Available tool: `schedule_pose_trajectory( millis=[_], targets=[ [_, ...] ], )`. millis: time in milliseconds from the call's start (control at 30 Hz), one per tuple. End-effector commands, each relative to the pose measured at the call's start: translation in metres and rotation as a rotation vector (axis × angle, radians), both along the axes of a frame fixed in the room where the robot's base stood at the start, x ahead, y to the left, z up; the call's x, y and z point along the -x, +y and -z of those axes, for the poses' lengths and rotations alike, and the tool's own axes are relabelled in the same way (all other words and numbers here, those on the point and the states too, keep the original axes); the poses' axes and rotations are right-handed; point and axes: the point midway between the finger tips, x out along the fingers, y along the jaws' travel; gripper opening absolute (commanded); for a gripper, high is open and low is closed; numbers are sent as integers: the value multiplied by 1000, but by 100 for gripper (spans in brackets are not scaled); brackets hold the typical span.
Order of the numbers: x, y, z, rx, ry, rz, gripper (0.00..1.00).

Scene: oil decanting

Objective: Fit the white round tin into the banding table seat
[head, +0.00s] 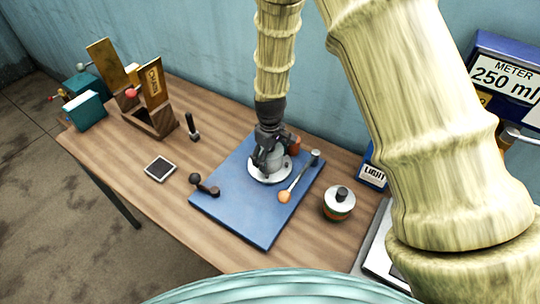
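My gripper (266,163) points down over a pale round disc-shaped base (284,174), which looks like the banding table seat, on the blue mat. A whitish round body (276,160), likely the white round tin, shows between and behind the dark fingers, at the middle of the disc. The fingers are down around it, but I cannot tell whether they grip it. I also cannot tell whether the body sits fully in the seat, because the gripper hides most of it.
On the blue mat (235,215), a brush-like tool (298,179) lies right of the disc and a dark double-ended piece (205,185) lies left. A banded pot (338,203) stands right of the mat. A wooden holder (152,118) and flat dark pad (160,168) are left.

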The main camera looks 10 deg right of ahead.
Motion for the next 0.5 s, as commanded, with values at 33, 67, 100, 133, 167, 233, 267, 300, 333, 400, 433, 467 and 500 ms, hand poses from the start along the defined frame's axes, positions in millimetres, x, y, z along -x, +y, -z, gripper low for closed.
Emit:
schedule_pose_trajectory(
  millis=[33,67,100,133,167,233,267,300,333,400,433,467,500],
  targets=[
    [0,0,0,0,0,0,91],
    [0,0,0,0,0,0,97],
    [0,0,0,0,0,0,97],
    [0,0,0,0,0,0,97],
    [0,0,0,0,0,0,97],
    [0,0,0,0,0,0,97],
    [0,0,0,0,0,0,97],
    [0,0,0,0,0,0,97],
    [0,0,0,0,0,0,97],
    [0,0,-1,0,0,0,97],
    [0,0,-1,0,0,0,97],
    [0,0,-2,0,0,0,97],
    [0,0,-4,1,-1,-1,97]
  ],
)
